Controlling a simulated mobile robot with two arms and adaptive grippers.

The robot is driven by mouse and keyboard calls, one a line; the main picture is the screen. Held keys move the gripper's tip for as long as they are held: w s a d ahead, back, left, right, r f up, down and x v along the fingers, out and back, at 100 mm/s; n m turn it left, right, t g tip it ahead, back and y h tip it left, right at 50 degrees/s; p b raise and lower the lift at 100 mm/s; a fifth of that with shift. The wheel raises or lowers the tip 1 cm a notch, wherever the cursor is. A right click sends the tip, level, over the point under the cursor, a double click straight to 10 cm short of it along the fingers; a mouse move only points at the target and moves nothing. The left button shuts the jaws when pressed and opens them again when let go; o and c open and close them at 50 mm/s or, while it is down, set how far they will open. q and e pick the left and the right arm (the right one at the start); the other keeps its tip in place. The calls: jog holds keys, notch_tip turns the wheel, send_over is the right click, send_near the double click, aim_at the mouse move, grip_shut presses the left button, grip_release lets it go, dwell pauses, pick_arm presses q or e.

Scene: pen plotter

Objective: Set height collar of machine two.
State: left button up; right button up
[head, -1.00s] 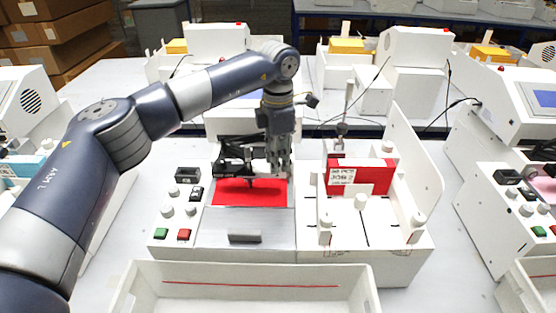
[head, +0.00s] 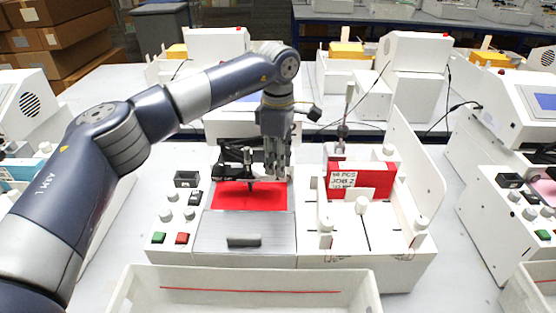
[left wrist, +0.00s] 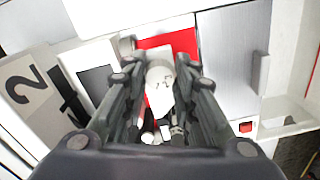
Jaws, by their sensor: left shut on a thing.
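Machine two (head: 245,232) stands in the middle of the head view, with a red sheet (head: 228,196) on its bed and a black pen carriage (head: 236,158) above the sheet. A large "2" label (left wrist: 23,90) shows on its side in the left wrist view. My left gripper (head: 275,172) points down at the right of the carriage. In the left wrist view its two fingers (left wrist: 158,70) are shut on a white round part (left wrist: 160,88), which looks like the height collar. The fingers hide the collar in the head view. My right gripper is not in view.
An open white tray (head: 135,290) stands in front of the machine. Control buttons, green (head: 158,238) and red (head: 182,238), sit left of a grey handle (head: 244,240). A red job box (head: 375,180) and an upright white panel (head: 412,165) stand to the right.

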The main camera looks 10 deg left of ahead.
pick_arm(q)
jog(key=shift+w+r, duration=0.1)
jog(key=shift+r, duration=0.1)
jog(key=o, duration=1.1)
jog(key=shift+c, duration=0.2)
jog(key=shift+f, duration=0.1)
notch_tip(320, 180, up, 12)
